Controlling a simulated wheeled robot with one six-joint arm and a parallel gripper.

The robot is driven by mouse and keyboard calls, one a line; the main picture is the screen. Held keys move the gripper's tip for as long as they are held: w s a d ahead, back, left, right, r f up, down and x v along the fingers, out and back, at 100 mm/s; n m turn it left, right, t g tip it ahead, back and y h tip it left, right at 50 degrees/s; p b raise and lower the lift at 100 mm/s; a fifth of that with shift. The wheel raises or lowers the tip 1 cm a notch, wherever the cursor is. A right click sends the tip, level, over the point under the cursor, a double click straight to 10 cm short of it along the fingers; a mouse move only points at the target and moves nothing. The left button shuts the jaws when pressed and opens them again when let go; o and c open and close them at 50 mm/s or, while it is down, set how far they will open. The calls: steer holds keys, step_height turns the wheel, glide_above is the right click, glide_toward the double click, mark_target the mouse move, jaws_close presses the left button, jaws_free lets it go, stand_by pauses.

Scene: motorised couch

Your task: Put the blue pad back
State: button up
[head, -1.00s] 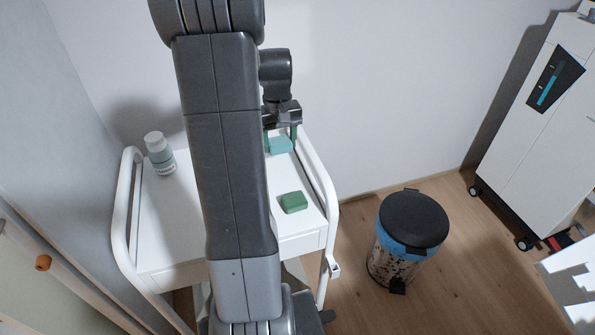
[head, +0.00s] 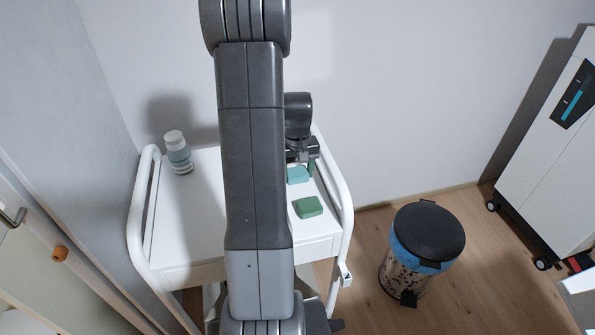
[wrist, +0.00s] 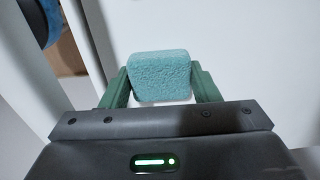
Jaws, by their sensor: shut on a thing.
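The blue pad (wrist: 160,76) is a light blue-teal block with a rough face. My gripper (wrist: 162,88) is shut on it, with a green finger on either side. In the head view the blue pad (head: 298,175) shows just right of my arm, at the far right part of the white trolley top (head: 190,230). My gripper (head: 304,165) is at the pad there, and my arm hides part of it. I cannot tell whether the pad touches the trolley top.
A green pad (head: 308,207) lies on the trolley in front of the blue one. A bottle (head: 178,155) stands at the back left. The trolley has raised side rails (head: 340,195). A pedal bin (head: 425,240) stands on the floor to the right, and a white cabinet (head: 550,160) is beyond it.

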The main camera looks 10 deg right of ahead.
mark_target(297, 171)
steer(key=o, duration=1)
steer(key=shift+f, duration=0.1)
step_height(297, 171, up, 12)
steer(key=shift+r+p, duration=0.15)
steer(key=shift+p, duration=0.35)
step_height(297, 171, down, 13)
steer(key=shift+b, duration=0.7)
steer(key=shift+r+p, duration=0.4)
steer(key=shift+r, duration=1.95)
steer(key=shift+f, duration=0.1)
